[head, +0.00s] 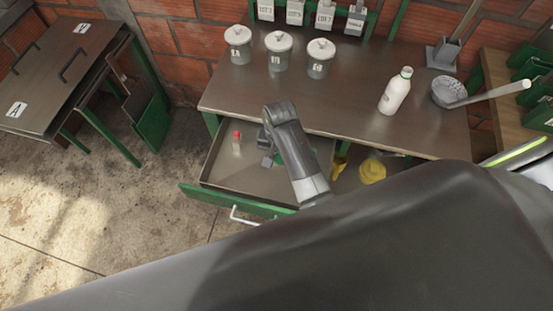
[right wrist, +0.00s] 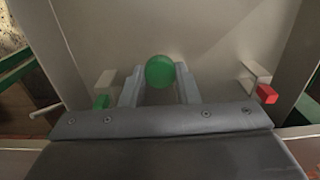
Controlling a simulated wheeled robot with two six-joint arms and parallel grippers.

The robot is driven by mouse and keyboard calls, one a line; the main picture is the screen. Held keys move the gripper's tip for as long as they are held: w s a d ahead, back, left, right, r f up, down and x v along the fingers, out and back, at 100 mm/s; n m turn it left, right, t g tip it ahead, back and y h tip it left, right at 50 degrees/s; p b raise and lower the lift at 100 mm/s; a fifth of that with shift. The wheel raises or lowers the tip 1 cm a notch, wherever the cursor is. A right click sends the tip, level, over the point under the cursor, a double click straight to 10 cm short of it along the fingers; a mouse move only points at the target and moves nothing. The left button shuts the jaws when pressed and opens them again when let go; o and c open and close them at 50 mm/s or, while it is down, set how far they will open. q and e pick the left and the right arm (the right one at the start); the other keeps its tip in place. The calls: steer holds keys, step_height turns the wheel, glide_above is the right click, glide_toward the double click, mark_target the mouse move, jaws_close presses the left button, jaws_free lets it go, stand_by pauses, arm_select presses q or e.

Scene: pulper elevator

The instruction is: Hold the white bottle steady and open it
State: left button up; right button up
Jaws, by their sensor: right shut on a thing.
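The white bottle (head: 395,94) stands upright on the right part of the workbench, apart from any gripper I can see. My right gripper (head: 267,146) is down in the open drawer, well to the left of the bottle. In the right wrist view, my right gripper (right wrist: 159,88) is shut on a round green thing (right wrist: 160,71), which sits between its two fingers. What lies beneath the green top is hidden. My left gripper is not in view.
The green-fronted drawer (head: 215,185) is pulled out below the workbench (head: 345,107). A small red-topped item (head: 237,142) stands in it. Several lidded tins (head: 278,55) stand at the back left, and a mortar (head: 447,93) stands right of the bottle.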

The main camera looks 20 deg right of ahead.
mark_target(279, 171)
steer(key=shift+f, duration=3.8)
steer(key=shift+f, duration=0.15)
steer(key=o, duration=1.1)
